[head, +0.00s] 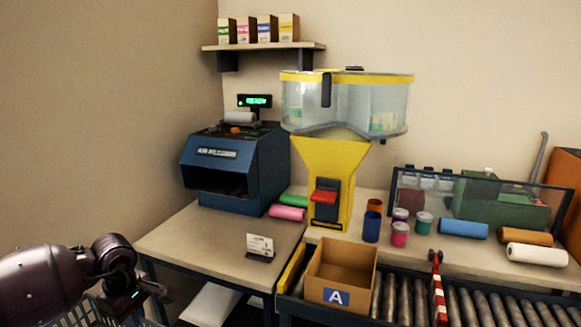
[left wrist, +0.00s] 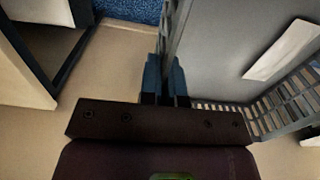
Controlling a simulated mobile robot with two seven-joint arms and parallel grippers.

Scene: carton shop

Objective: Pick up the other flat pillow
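No flat pillow can be made out for certain in either view. A flat white piece (left wrist: 285,50) lies on the grey inside of a basket in the left wrist view; I cannot tell whether it is a pillow. My left gripper (head: 160,293) is low at the left of the head view, above the basket (head: 85,313). My right gripper is not in view.
The blue air-pillow machine (head: 225,165) stands on the left table (head: 200,232), with a small sign card (head: 260,246) near its edge. An open carton marked A (head: 340,278) sits by the rollers (head: 480,308). A yellow dispenser (head: 330,170) stands behind.

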